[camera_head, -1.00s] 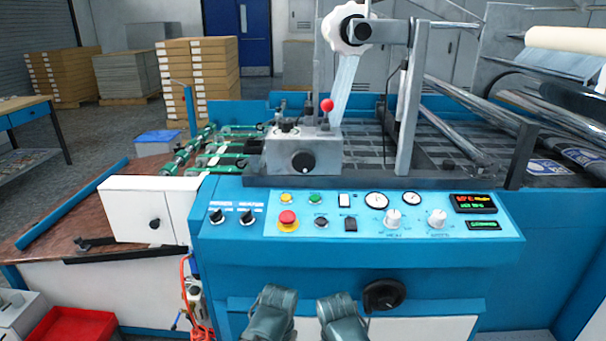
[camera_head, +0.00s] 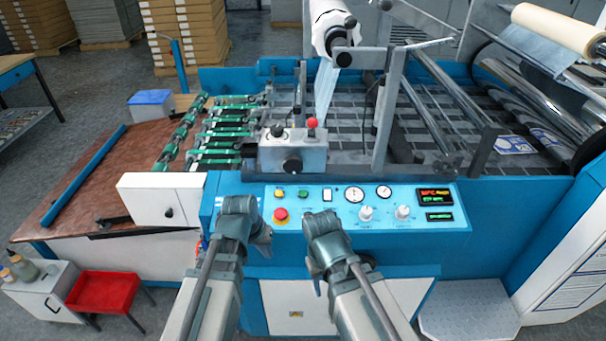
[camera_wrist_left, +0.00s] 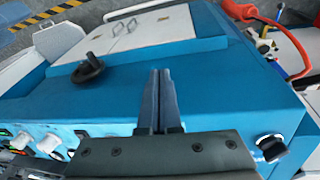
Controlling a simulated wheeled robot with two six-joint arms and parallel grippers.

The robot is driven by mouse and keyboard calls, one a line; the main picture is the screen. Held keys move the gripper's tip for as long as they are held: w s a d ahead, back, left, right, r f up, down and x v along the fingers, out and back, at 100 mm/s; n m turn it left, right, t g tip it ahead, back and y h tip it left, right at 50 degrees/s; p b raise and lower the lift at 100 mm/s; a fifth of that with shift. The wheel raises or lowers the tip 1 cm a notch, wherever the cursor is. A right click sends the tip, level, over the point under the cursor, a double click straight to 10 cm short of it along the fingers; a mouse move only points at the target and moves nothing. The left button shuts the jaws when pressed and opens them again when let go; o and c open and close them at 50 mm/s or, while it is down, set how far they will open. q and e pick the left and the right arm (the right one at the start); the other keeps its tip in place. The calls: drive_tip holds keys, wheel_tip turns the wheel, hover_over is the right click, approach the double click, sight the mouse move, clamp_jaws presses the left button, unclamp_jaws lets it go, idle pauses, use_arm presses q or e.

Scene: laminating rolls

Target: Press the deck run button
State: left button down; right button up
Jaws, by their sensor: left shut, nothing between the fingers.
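The control panel (camera_head: 385,216) on the blue machine front carries a yellow button (camera_head: 279,194), a green button (camera_head: 303,194), a red mushroom button (camera_head: 281,214), white knobs and dials. Their labels are too small to read, so I cannot tell which is the deck run button. My left gripper (camera_head: 258,236) is in front of the panel's left end, near the red button. In the left wrist view its fingers (camera_wrist_left: 159,100) are together and empty, over the blue casing. My right gripper (camera_head: 326,240) is at the panel's lower edge; its fingers are not clear.
A black handwheel (camera_wrist_left: 88,68) stands out from the machine front. A white box (camera_head: 160,200) is left of the panel, and a grey feeder head (camera_head: 292,155) is behind it. A red tray (camera_head: 103,291) and a white cabinet (camera_head: 45,290) stand at the lower left.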

use_arm(q)
drive_tip(key=w+d+r+t+h+p, duration=0.2)
drive_tip(key=w+d+r+p, duration=0.1)
drive_tip(key=w+r, duration=0.3)
wheel_tip(320, 180, up, 11)
drive_tip(key=t+h+p, duration=0.3)
drive_tip(key=t, duration=0.1)
hover_over(303, 194)
drive_tip(key=s, duration=0.3)
drive_tip(key=shift+s+a, duration=0.15)
drive_tip(key=shift+a, duration=0.2)
use_arm(e)
wheel_tip(303, 194, up, 8)
drive_tip(key=shift+r, duration=0.15)
use_arm(q)
drive_tip(key=shift+f, duration=0.15)
drive_tip(key=f+b, duration=0.2)
drive_tip(key=w+f+b, duration=0.1)
drive_tip(key=f+b, duration=0.2)
drive_tip(key=w+f+b, duration=0.1)
drive_tip(key=f+b, duration=0.2)
drive_tip(key=shift+f, duration=0.2)
use_arm(e)
wheel_tip(303, 194, down, 9)
drive_tip(key=shift+r, duration=0.2)
use_arm(q)
drive_tip(key=shift+f+b, duration=0.4)
drive_tip(key=shift+b, duration=0.15)
use_arm(e)
drive_tip(key=shift+f, duration=0.4)
